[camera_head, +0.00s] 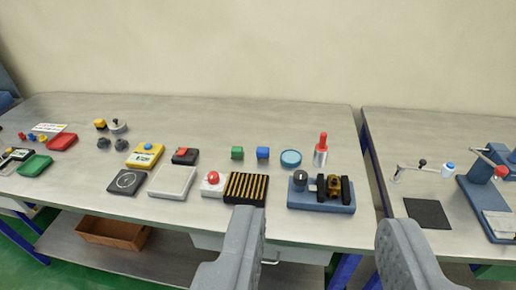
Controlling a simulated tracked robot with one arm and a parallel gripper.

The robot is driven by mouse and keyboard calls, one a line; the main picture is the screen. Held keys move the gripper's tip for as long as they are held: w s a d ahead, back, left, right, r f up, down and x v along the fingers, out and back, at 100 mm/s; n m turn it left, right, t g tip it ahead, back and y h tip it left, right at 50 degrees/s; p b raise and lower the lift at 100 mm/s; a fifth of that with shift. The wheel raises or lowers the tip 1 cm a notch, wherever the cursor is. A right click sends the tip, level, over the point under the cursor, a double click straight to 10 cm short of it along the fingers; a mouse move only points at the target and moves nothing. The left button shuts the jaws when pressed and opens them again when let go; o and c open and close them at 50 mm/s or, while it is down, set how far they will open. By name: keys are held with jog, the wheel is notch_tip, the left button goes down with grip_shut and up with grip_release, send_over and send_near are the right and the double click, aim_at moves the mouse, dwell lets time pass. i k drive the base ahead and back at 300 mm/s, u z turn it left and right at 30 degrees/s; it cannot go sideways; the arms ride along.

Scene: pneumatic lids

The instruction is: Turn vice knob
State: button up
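The vice has a blue base (322,206) and stands near the front right of the left workbench. A dark round knob (300,178) sits at its left end, and a brass-coloured piece (333,186) sits between dark jaws to the right of the knob. My gripper (318,238) shows at the bottom with two grey padded fingers spread wide apart. The space between the fingers is empty. The vice lies beyond the fingertips, apart from them, between the two fingers in the picture.
A gap separates the right bench (440,130).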

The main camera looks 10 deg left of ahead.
aim_at(300, 177)
jog(key=i, duration=1.3)
jog(key=z, duration=0.55)
